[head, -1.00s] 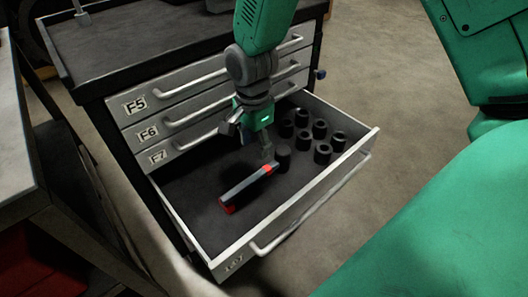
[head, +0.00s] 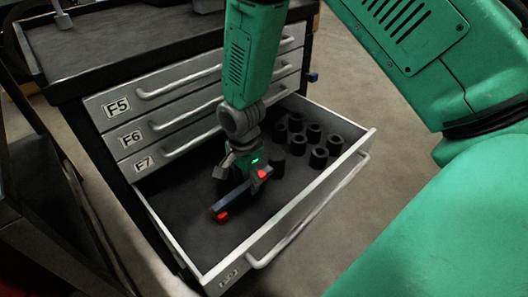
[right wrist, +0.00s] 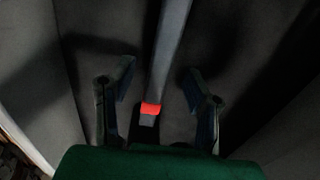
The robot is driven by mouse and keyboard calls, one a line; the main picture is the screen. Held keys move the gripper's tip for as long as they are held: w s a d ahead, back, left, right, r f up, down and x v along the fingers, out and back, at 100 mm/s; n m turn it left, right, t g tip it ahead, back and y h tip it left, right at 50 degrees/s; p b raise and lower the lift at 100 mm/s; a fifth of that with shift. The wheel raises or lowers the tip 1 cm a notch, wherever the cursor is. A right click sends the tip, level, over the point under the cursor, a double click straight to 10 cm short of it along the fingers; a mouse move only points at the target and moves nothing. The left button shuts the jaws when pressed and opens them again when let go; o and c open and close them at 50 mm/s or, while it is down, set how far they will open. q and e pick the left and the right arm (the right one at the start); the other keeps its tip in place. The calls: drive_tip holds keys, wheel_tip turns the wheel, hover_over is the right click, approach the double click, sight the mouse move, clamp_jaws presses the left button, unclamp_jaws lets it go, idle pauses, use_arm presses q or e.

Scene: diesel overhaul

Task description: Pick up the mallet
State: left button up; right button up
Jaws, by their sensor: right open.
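The mallet (head: 230,203) shows as a grey bar with red near both ends, lying in the open drawer (head: 268,232). My right gripper (head: 240,174) is right over the bar, pointing down and covering part of it. In the right wrist view the mallet (right wrist: 169,45) runs lengthwise between the two spread fingers of the right gripper (right wrist: 159,75). Its red band and dark tip are close to the palm. A gap shows on both sides, and neither finger appears to touch the bar. My left gripper is not in view.
Several black cylindrical sockets (head: 297,142) stand in the drawer to the right of the gripper. Shut drawers (head: 183,108) with bar handles rise behind it. The drawer's front wall (head: 290,212) lies nearer. The drawer's left part is bare.

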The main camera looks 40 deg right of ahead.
sight(246, 184)
wheel_tip(246, 184, down, 3)
drive_tip(key=shift+f+b, duration=0.2)
drive_tip(key=shift+b, duration=0.2)
drive_tip(key=shift+r, duration=0.1)
clamp_jaws()
wheel_tip(246, 184, up, 10)
drive_tip(key=p, duration=0.3)
drive_tip(key=c, duration=0.8)
unclamp_jaws()
clamp_jaws()
drive_tip(key=shift+a, duration=0.1)
